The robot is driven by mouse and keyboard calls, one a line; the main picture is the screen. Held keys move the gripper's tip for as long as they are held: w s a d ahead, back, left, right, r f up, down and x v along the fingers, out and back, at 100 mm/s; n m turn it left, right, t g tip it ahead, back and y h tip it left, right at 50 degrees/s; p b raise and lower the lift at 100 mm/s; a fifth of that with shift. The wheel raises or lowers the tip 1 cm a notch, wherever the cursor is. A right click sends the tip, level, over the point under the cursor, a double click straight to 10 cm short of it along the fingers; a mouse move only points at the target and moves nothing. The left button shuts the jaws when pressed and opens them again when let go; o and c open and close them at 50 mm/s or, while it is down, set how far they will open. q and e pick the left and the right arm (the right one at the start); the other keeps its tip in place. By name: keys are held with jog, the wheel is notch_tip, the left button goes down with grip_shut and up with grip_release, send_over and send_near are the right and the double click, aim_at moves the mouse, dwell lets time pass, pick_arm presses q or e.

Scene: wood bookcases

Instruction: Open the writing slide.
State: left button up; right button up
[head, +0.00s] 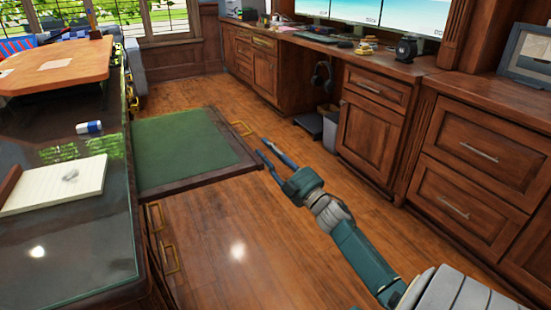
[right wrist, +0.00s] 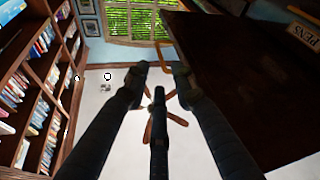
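The writing slide (head: 180,145), a green-topped board with a dark wood frame, stands well out from the desk over the floor. Its brass handle (head: 242,128) is on its right-hand edge. My right gripper (head: 264,154) is just off that edge, near the handle's close side, with its fingers spread. In the right wrist view, the gripper (right wrist: 158,80) has nothing between its fingers. The brass handle (right wrist: 163,54) shows beyond the fingertips, close to the right one; I cannot tell whether they touch. The slide's dark side (right wrist: 235,75) fills the right. My left gripper is out of view.
Lower brass handles (head: 170,258) show on the desk side. Wooden cabinets (head: 470,150) line the right. The wood floor (head: 215,225) between is clear.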

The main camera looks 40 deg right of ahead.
jog(key=v, duration=0.3)
jog(key=shift+s+f, duration=0.15)
jog(key=shift+s, duration=0.2)
jog(key=shift+s+f, duration=0.1)
